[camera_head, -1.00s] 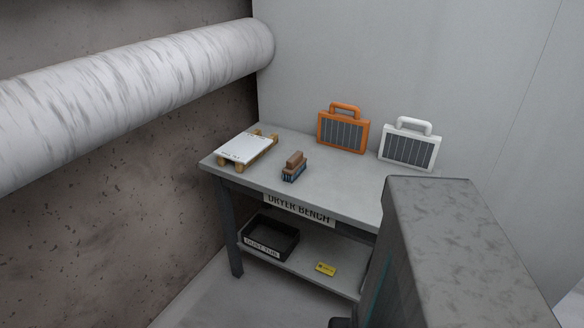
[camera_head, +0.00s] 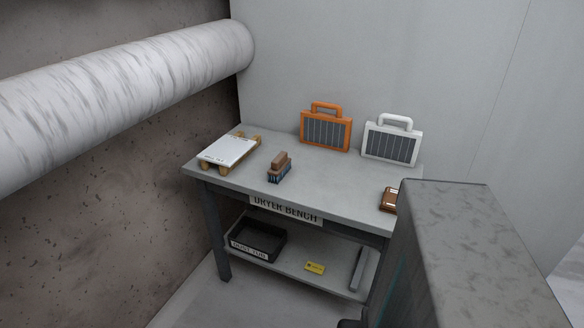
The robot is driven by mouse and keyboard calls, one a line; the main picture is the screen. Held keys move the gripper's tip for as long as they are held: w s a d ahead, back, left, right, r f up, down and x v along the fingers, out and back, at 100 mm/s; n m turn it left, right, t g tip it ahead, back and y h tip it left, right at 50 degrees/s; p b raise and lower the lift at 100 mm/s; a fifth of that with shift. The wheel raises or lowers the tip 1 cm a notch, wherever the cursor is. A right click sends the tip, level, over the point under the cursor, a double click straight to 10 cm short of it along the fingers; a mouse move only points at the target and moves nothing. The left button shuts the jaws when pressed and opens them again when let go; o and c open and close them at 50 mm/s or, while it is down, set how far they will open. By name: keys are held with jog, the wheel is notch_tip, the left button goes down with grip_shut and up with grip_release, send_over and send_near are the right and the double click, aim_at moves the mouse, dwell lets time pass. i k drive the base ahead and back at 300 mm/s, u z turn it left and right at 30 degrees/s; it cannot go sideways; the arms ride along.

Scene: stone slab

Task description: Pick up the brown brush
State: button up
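A brush with a brown top and dark blue bristles (camera_head: 280,167) stands on the grey bench top (camera_head: 330,180), left of its middle and near the front edge. Nothing touches it. No gripper is clearly in view; only a small dark shape shows at the bottom edge, and I cannot tell what it is.
A white board on wooden feet (camera_head: 229,150) is left of the brush. An orange case (camera_head: 326,130) and a white case (camera_head: 391,142) stand behind. A small brown object (camera_head: 389,200) lies at right. The lower shelf holds a black tub (camera_head: 258,240) and a yellow item (camera_head: 315,267). A large pipe (camera_head: 120,95) runs above left.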

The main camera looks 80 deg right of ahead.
aim_at(280, 165)
jog(key=z, duration=4.05)
jog(key=i, duration=0.1)
jog(key=u, duration=3.05)
jog(key=i, duration=0.55)
jog(key=z, duration=0.2)
jog(key=k, duration=0.55)
jog(key=u, duration=0.05)
